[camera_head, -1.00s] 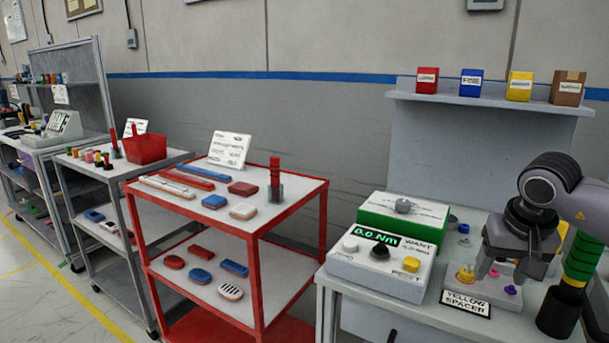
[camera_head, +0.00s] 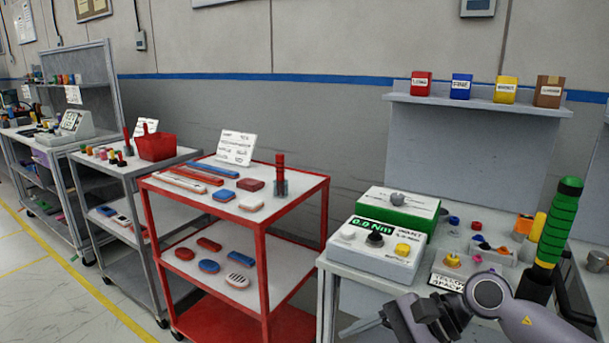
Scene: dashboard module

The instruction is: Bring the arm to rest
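My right arm comes in from the right, low in the head view. Its gripper (camera_head: 362,328) is at the bottom edge, in front of the grey table (camera_head: 342,270), with its fingers pointing left. I see nothing held in it, but the fingers are partly cut off by the frame, so their opening is unclear. The arm covers part of the "YELLOW SPACER" label (camera_head: 447,283). My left gripper is out of view.
A tester reading 0.0 Nm (camera_head: 370,262), a green-sided box (camera_head: 396,215) and a green-and-black handled tool (camera_head: 559,225) stand on the table. A small fixture (camera_head: 490,252) with coloured parts lies behind the arm. A red cart (camera_head: 262,262) stands to the left.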

